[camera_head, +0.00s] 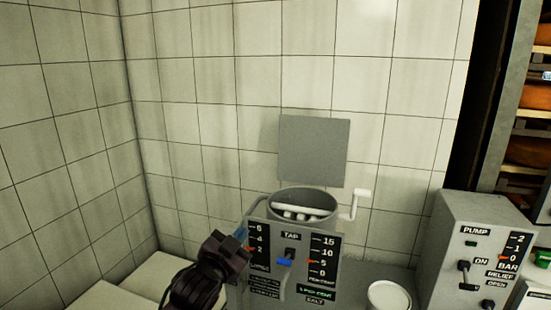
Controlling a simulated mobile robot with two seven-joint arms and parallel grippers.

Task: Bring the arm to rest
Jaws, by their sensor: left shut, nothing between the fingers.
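My left arm comes in at the lower left of the head view, dark and partly cut off by the bottom edge. My left gripper (241,243) is shut and empty. It appears in front of the left edge of a grey panel (291,262) marked TAP and SALT, over part of its left scale. I cannot tell whether it touches the panel. My right gripper is not in view.
Behind the panel stands a round grey vessel (300,194) with an upright lid (313,151) and a white crank (360,200). A PUMP box (478,250) stands right, a white round container (389,295) at the bottom. Shelves hold orange cheese wheels (530,97).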

